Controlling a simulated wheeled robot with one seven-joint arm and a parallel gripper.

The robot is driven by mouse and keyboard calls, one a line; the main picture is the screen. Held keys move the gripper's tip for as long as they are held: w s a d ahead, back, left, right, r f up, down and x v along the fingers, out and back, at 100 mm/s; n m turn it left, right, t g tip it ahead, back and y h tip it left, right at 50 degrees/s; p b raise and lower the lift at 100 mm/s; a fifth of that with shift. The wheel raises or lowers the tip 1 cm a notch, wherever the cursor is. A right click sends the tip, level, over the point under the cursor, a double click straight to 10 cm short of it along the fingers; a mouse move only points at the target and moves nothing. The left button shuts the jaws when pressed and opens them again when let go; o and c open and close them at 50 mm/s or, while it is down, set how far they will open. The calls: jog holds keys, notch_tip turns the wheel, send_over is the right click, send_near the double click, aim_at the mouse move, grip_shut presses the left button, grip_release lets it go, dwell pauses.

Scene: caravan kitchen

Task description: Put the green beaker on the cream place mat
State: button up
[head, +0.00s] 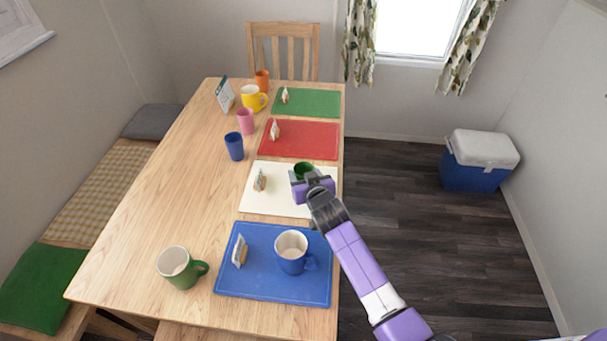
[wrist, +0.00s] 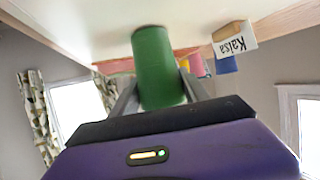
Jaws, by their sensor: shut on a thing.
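The green beaker (head: 303,170) is over the right part of the cream place mat (head: 262,201) in the head view, partly hidden by my gripper (head: 304,186). In the wrist view, which is upside down, the green beaker (wrist: 158,68) stands between the two fingers of my gripper (wrist: 158,98), which is shut on it. Its base meets or nearly meets the cream mat surface (wrist: 85,25); I cannot tell whether it touches. A name card (head: 260,180) stands on the mat's left part; in the wrist view the card (wrist: 234,40) reads "Kaisa".
A blue mat (head: 285,296) with a blue mug (head: 292,252) lies nearer, beside a green mug (head: 178,268). Red (head: 308,140) and green (head: 318,102) mats lie beyond. The table's left-middle is clear.

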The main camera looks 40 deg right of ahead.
jog(key=shift+f, duration=0.2)
jog(key=o, duration=1.3)
jog(key=shift+o, duration=0.2)
jog(key=shift+r, duration=0.2)
jog(key=shift+s+r, duration=0.1)
jog(key=shift+s, duration=0.05)
jog(key=v, duration=1.1)
jog(key=shift+s+a+r, duration=0.15)
jog(key=shift+s+a, duration=0.05)
jog(key=shift+s, duration=0.05)
